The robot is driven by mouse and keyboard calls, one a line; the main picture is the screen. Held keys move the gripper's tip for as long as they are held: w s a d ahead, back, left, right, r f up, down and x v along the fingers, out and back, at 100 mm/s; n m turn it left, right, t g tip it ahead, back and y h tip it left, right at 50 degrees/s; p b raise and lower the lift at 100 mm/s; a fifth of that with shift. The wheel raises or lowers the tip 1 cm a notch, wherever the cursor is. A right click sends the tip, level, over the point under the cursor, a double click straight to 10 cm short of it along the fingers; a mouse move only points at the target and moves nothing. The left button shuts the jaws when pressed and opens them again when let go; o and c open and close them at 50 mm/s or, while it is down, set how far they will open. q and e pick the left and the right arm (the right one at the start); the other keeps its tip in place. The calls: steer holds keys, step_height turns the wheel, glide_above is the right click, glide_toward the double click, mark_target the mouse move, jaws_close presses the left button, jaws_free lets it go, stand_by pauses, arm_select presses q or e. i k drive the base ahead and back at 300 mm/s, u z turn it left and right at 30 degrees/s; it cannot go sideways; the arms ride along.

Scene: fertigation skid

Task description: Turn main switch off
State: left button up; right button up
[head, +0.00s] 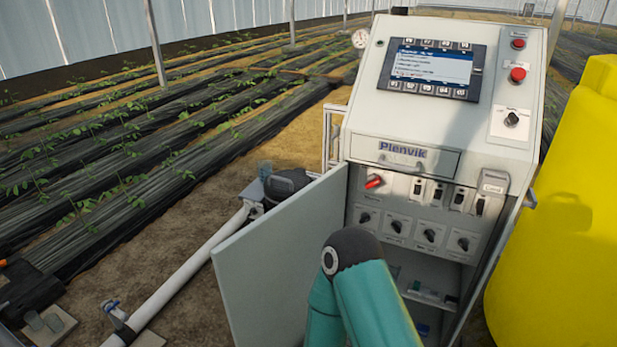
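A red rotary handle (374,182), which looks like the main switch, is at the upper left of the panel inside the open cabinet. Its grip lies near horizontal, slightly tilted; its label is too small to read. The grey control cabinet (400,130) is marked Plenvik, and its lower door (283,255) stands open to the left. One of my teal arms rises from the bottom with its bend in front of the cabinet opening, below the red handle. It hides part of the lower interior. Neither gripper shows in this view.
Several black rotary knobs (430,236) and small breakers sit beside and below the red handle. The sloped console has a screen (431,68), red buttons (517,75) and a black selector (511,119). A yellow tank (560,210) stands close on the right; a white pipe (190,273) runs left.

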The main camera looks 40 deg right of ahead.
mark_target(374, 180)
steer(key=z, duration=0.55)
steer(key=i, duration=0.1)
steer(key=u, duration=1.1)
steer(key=k, duration=0.5)
steer(key=z, duration=1.35)
steer(key=i, duration=0.7)
steer(key=z, duration=0.05)
steer(key=k, duration=0.75)
steer(key=z, duration=0.15)
steer(key=i, duration=0.65)
